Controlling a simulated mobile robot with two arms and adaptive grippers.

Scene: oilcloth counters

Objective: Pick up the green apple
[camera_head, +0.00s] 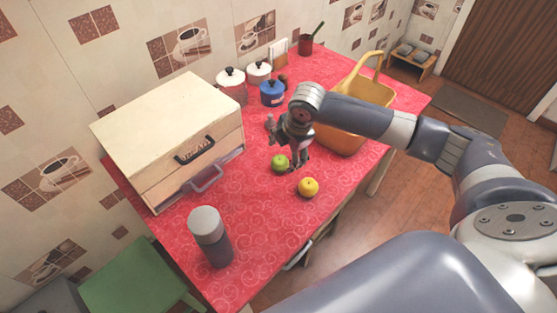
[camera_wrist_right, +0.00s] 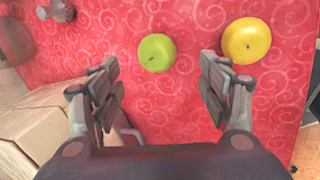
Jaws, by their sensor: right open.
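The green apple (camera_head: 279,163) lies on the red patterned oilcloth counter (camera_head: 262,225). In the right wrist view the green apple (camera_wrist_right: 157,52) shows ahead of the fingertips, between the lines of the two fingers and apart from both. My right gripper (camera_head: 297,160) is just above the counter beside the apple, to its right in the head view. In the wrist view the right gripper (camera_wrist_right: 160,75) has its fingers spread with nothing between them. My left gripper is not in view.
A yellow apple (camera_head: 308,187) lies right of the green one. A grey flask (camera_head: 210,238) stands near the front. A cream bread box (camera_head: 165,130) stands at left. Canisters, including a blue one (camera_head: 272,93), stand behind. A yellow basket (camera_head: 346,140) stands behind my right arm.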

